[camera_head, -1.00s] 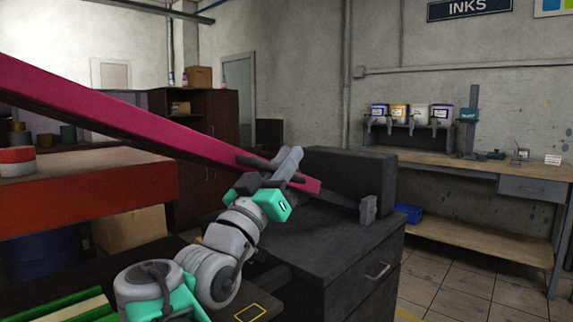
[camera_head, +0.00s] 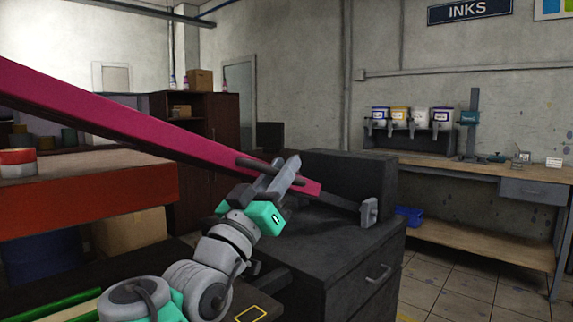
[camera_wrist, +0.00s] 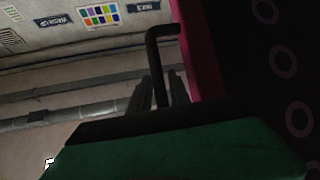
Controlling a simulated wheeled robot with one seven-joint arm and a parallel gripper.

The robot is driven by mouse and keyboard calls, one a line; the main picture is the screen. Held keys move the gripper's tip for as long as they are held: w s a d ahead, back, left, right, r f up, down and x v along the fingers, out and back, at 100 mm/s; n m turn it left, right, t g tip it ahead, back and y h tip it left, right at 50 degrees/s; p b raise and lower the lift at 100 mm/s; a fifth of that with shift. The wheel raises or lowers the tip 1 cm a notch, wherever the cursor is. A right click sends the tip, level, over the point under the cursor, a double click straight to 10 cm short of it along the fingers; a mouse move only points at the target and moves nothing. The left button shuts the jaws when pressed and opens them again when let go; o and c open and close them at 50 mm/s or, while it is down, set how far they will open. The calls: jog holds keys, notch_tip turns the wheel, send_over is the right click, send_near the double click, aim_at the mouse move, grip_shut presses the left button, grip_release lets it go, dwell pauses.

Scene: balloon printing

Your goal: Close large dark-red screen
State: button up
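The large dark-red screen (camera_head: 130,120) shows as a long raised, tilted frame, sloping from the upper left down to its right end above the dark cabinet. Its edge also shows in the wrist view (camera_wrist: 204,50). A black bent handle (camera_wrist: 152,62) stands out from that edge; it also shows in the head view (camera_head: 248,162). My gripper (camera_head: 287,168) is at the right part of this handle, close to the screen's right end. In the wrist view my fingers (camera_wrist: 160,95) lie on either side of the handle's bar. I cannot tell if they press on it.
A dark cabinet (camera_head: 345,255) with a black block (camera_head: 350,180) on top stands right of my gripper. A red table (camera_head: 90,205) is at the left. Behind right is a wooden bench (camera_head: 480,172) with ink pots. Floor right of the cabinet is clear.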

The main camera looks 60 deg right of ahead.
jog(key=b+v, duration=0.5)
jog(key=b, duration=0.3)
jog(key=shift+a+f+b, duration=0.15)
jog(key=shift+a+b, duration=0.2)
jog(key=shift+b, duration=0.05)
